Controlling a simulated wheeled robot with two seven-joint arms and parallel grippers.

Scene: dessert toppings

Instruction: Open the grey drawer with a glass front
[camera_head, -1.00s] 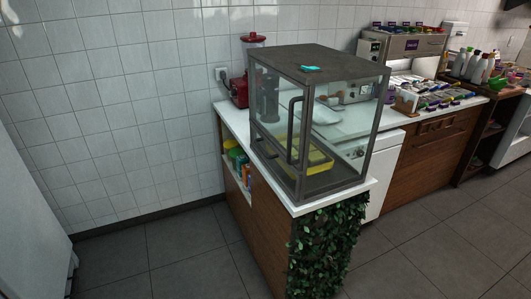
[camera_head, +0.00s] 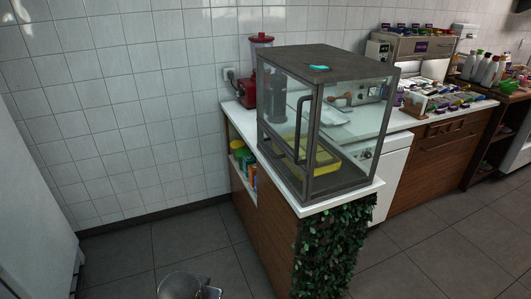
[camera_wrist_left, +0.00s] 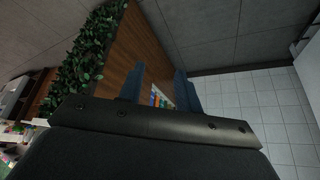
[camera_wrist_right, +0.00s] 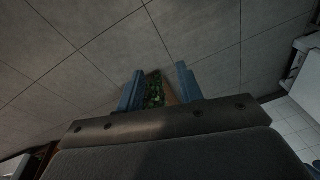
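A grey-framed glass case (camera_head: 322,62) stands on the white counter. Its glass front is closed and has a dark upright handle (camera_head: 300,130) on the left-facing side. A yellow tray (camera_head: 325,163) lies inside it. My left gripper (camera_wrist_left: 160,80) is open and empty in the left wrist view, with the wooden counter side beyond its fingers. My right gripper (camera_wrist_right: 158,82) is open and empty in the right wrist view, with green leaves and floor beyond. Neither gripper can be made out in the head view, and both appear away from the handle.
The counter (camera_head: 236,115) has an open side shelf with coloured packs (camera_head: 243,160) and a leafy green end panel (camera_head: 330,245). A red-topped blender (camera_head: 262,70) stands behind the case. Tiled floor (camera_head: 140,260) is free to the left.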

